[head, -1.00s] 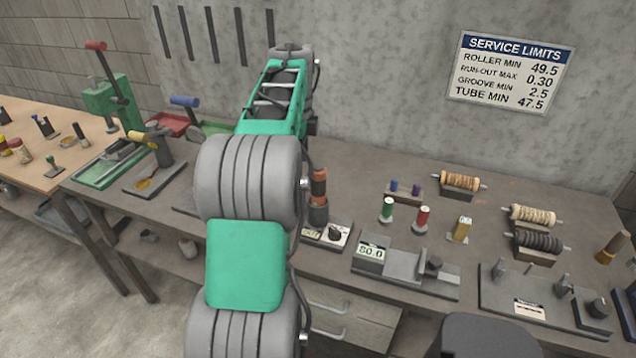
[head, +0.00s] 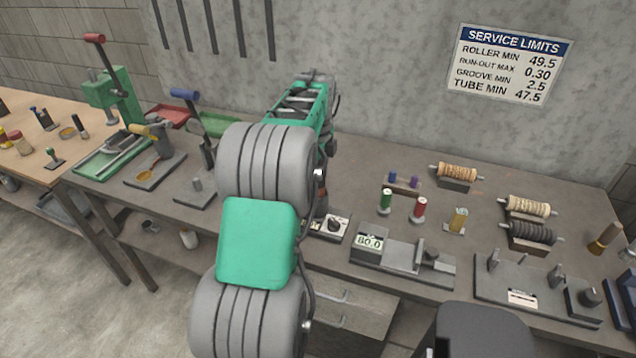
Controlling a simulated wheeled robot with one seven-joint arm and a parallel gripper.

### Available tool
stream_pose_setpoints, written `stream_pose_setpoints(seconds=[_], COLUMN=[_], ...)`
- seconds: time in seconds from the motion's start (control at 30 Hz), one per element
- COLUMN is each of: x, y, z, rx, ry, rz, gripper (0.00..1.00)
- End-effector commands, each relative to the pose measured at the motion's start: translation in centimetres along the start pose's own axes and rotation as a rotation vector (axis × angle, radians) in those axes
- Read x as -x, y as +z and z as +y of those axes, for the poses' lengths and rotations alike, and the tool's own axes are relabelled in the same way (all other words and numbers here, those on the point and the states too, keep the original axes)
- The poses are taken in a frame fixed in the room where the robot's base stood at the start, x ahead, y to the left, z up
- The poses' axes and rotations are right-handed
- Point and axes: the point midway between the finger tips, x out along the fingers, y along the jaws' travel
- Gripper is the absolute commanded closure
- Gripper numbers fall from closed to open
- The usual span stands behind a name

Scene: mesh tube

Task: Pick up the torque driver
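I cannot make out the torque driver for certain. A small block with a black dial (head: 337,225) sits on the grey bench (head: 350,165) just right of my arm. My arm covers the left part of this block and the spot where an upright orange-brown and grey handle-like thing stood in the earlier view.
A fixture with an 80.0 readout (head: 369,241) stands right of the dial block. Several rollers on stands (head: 457,172) fill the right side. A blue-handled lever tool (head: 186,95) stands left of my arm.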

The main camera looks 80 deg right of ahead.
Motion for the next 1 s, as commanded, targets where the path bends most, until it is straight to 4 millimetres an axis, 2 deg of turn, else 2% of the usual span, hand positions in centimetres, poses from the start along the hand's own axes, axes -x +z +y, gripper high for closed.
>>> stream_pose_setpoints(seconds=[0.07, 0.63, 1.0], x=[0.01, 0.04, 0.35], y=[0.00, 0.01, 0.03], z=[0.00, 0.00, -0.08], rx=[0.000, 0.000, 0.001], ry=[0.000, 0.000, -0.004], rz=[0.000, 0.000, -0.001], gripper=[0.54, 1.00, 1.00])
